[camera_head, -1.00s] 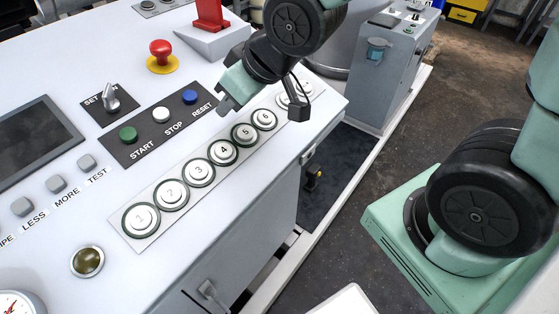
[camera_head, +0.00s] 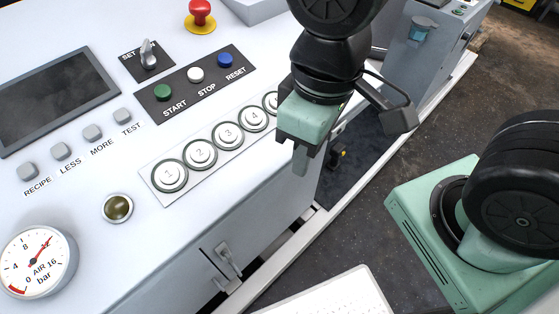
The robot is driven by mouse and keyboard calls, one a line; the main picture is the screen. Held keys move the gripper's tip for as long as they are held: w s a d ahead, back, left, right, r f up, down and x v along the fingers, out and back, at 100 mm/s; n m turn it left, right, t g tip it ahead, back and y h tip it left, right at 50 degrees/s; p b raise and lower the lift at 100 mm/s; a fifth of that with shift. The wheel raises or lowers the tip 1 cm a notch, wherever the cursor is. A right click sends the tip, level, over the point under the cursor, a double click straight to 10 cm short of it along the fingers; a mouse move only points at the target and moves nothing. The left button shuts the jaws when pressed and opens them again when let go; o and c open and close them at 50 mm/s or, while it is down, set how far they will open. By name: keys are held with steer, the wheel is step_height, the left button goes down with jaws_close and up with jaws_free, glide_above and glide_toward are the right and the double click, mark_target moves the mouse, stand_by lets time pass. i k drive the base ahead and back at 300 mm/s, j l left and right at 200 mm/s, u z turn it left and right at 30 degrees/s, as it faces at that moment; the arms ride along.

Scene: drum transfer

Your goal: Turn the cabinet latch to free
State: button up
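A grey latch handle (camera_head: 228,260) sits on the front face of the light grey cabinet (camera_head: 185,262), below the panel edge. It slants a little, its lower end to the right, beside the dark line of a door edge. My gripper (camera_head: 301,168) points down in front of the cabinet's top edge, up and right of the latch and clear of it. Its fingers overlap in this view, so the gap between them cannot be judged. Nothing shows held in it. My wrist hides the right end of the numbered button row.
The panel top carries numbered buttons (camera_head: 199,153), a selector knob (camera_head: 149,57), a red emergency button (camera_head: 200,14), a screen (camera_head: 58,98) and an air gauge (camera_head: 36,262). A white perforated plate (camera_head: 335,296) lies at the bottom.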

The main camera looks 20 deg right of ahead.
mark_target(225, 253)
steer(key=u, duration=0.95)
